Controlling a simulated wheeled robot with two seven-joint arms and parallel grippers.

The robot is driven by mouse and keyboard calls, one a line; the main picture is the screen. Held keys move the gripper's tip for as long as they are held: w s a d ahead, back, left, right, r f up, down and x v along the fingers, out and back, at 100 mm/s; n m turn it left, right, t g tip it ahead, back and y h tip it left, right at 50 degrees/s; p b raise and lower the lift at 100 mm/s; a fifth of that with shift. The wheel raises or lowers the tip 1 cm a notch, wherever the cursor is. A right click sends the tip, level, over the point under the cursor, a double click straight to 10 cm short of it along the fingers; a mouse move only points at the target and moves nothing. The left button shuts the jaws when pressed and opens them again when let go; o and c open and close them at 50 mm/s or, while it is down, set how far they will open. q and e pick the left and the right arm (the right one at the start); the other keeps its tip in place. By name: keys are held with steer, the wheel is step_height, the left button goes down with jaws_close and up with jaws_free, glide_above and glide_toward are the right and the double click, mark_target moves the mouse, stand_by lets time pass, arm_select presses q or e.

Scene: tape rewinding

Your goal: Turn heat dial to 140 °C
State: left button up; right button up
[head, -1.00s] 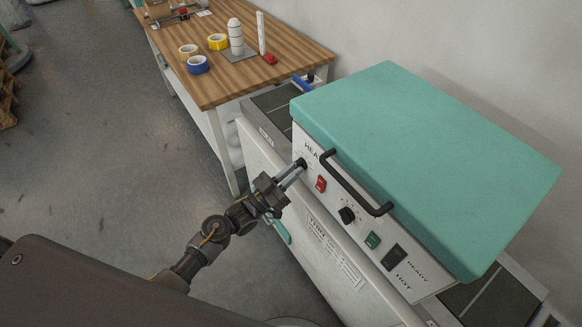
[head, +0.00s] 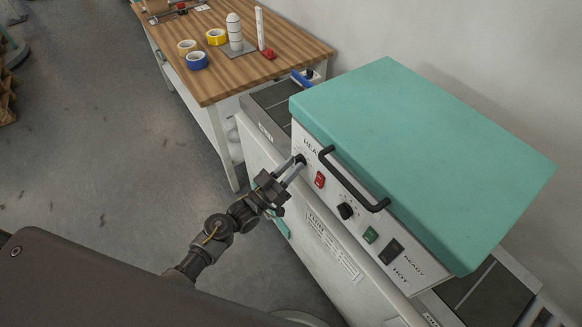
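The heat dial (head: 301,159) is a small black knob at the upper left of the machine's white front panel (head: 331,191), under lettering that begins "HEA". My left gripper (head: 296,164) reaches it from the lower left, with its two fingers at the knob, one on each side, and looks shut on it. The fingers and the black handle hide part of the dial and its scale, and the setting cannot be read. My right gripper is out of view.
A red switch (head: 320,179), second black knob (head: 345,211) and green switch (head: 370,235) line the panel. A wooden table (head: 245,70) with tape rolls stands behind.

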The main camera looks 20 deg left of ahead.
arm_select(q)
steer(key=shift+o, duration=0.6)
steer(key=shift+f, duration=0.1)
steer(key=shift+s, duration=0.1)
steer(key=b+v, duration=0.3)
steer(key=v, duration=0.7)
steer(key=shift+s+a, duration=0.25)
steer(key=shift+f, duration=0.1)
